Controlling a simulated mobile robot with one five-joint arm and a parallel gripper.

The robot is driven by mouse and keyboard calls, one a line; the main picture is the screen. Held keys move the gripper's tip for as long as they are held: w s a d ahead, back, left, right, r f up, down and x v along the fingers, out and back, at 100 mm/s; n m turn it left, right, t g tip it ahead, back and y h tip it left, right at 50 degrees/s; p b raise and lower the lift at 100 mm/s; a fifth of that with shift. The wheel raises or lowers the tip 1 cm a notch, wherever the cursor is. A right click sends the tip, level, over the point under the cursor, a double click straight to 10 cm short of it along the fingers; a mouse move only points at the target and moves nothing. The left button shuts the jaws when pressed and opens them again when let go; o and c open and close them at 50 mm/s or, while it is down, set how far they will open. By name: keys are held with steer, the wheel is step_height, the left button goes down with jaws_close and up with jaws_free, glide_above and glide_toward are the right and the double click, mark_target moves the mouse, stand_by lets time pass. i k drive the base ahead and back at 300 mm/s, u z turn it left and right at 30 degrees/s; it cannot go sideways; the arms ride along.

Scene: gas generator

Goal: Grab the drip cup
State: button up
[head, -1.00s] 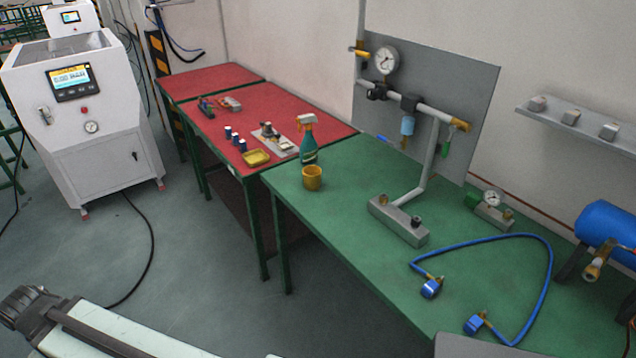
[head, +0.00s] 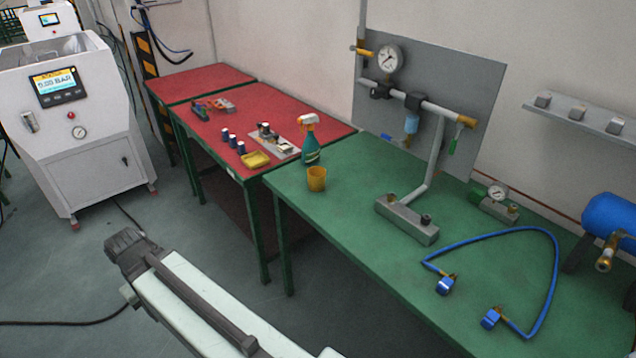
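A small yellow-orange cup (head: 317,180), which looks like the drip cup, stands upright near the left end of the green table (head: 350,228). It is just in front of a green spray bottle (head: 310,146) with an orange and white head. My arm reaches in from the bottom of the head view, over the floor left of the green table. Its dark end is well apart from the cup. The fingers cannot be made out, so I cannot tell if my gripper is open or shut.
A gauge stand (head: 407,208) with pipes and a grey panel stands on the green table. A blue hose (head: 552,262) lies at its right. A red table (head: 270,100) holds a yellow tray (head: 256,160) and small parts. A white machine (head: 85,135) stands at the left.

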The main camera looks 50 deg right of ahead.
mark_target(316, 174)
steer(key=z, duration=0.1)
steer(key=i, duration=1)
steer(key=u, duration=0.1)
